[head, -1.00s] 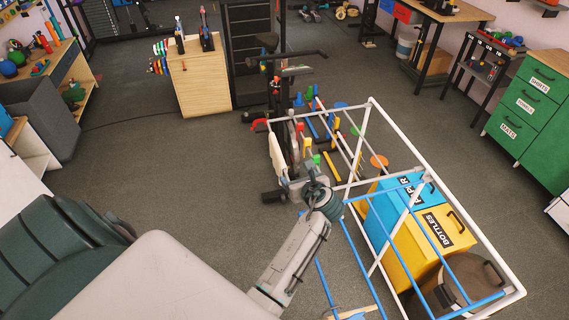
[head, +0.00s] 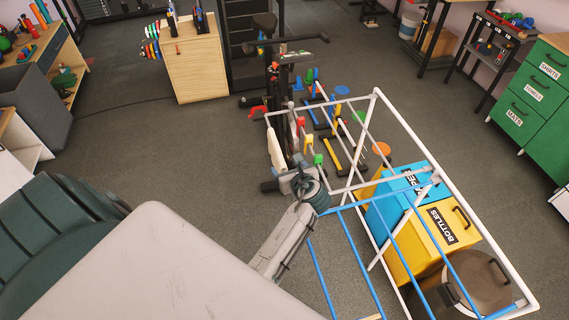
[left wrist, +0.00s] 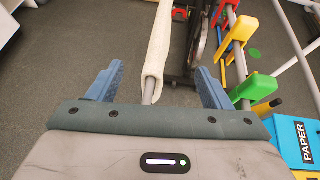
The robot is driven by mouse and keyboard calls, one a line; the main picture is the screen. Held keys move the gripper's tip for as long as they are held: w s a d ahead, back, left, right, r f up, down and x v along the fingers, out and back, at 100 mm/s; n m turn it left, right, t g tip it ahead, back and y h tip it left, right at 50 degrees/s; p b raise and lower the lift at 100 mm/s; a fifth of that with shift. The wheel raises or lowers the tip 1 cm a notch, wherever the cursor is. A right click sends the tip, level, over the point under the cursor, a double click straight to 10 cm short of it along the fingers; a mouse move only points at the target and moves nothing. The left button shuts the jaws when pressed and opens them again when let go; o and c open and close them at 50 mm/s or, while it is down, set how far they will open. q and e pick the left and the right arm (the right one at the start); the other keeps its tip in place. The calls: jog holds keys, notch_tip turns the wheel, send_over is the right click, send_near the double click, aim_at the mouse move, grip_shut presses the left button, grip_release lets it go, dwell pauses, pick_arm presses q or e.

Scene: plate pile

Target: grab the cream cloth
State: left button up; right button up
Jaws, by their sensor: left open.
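The cream cloth (head: 276,150) hangs as a narrow strip over a rail at the left end of the white-framed drying rack (head: 408,122). In the left wrist view the cloth (left wrist: 158,45) hangs ahead, its near end on the rail between the finger lines. My left gripper (left wrist: 158,88) is open, with one blue finger on each side of the rail. The cloth appears just beyond the fingertips, and nothing is gripped. In the head view my left gripper (head: 292,174) is just below the cloth, its fingers partly hidden by the wrist. My right gripper is not in view.
An exercise bike (head: 285,85) stands right behind the cloth. Small colourful hurdles (head: 335,150) stand beyond the rack. A blue paper bin (head: 395,205) and yellow bottles bin (head: 425,240) stand beside and under its right part. Floor left of the cloth is clear.

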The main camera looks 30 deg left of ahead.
pick_arm(q)
jog(key=shift+w+a+f, duration=0.1)
jog(key=shift+a, duration=0.05)
jog(key=shift+x, duration=1.35)
jog(key=shift+c, duration=0.5)
jog(key=c, duration=1.1)
jog(key=shift+a, duration=0.1)
jog(key=c, duration=0.4)
notch_tip(320, 180, up, 11)
jog(key=shift+r, duration=0.55)
